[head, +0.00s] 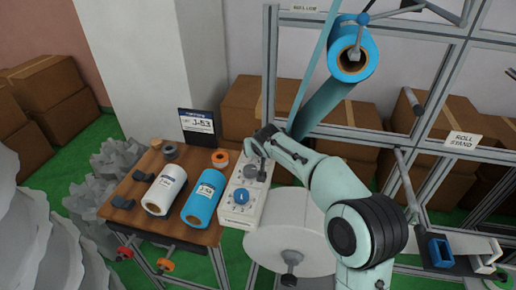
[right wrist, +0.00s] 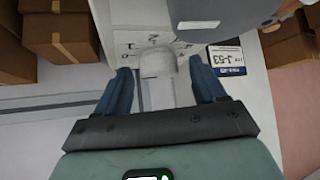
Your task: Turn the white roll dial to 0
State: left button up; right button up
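The control box (head: 237,222) stands on the right edge of the wooden table. Its blue dial (head: 241,197) is on the near half. The pale roll dial (head: 250,171) is on the far half, partly covered by my right gripper (head: 261,160). In the right wrist view, my right gripper (right wrist: 164,86) is open, with a blue finger on each side of the pale dial knob (right wrist: 157,64). Gaps show between fingers and knob. Printed marks lie around the knob, but its exact setting is unclear. My left gripper is not in view.
A white roll (head: 165,190) and a blue roll (head: 203,198) lie on the table (head: 146,222) left of the box. A dark sign (head: 197,125) reading J-53 stands behind. A large pale roll (head: 290,245) sits right of the box, and a metal frame (head: 270,70) rises behind it.

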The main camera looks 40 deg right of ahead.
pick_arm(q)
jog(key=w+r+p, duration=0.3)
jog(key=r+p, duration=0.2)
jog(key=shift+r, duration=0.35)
pick_arm(e)
notch_tip(320, 180, up, 20)
dwell(0.4)
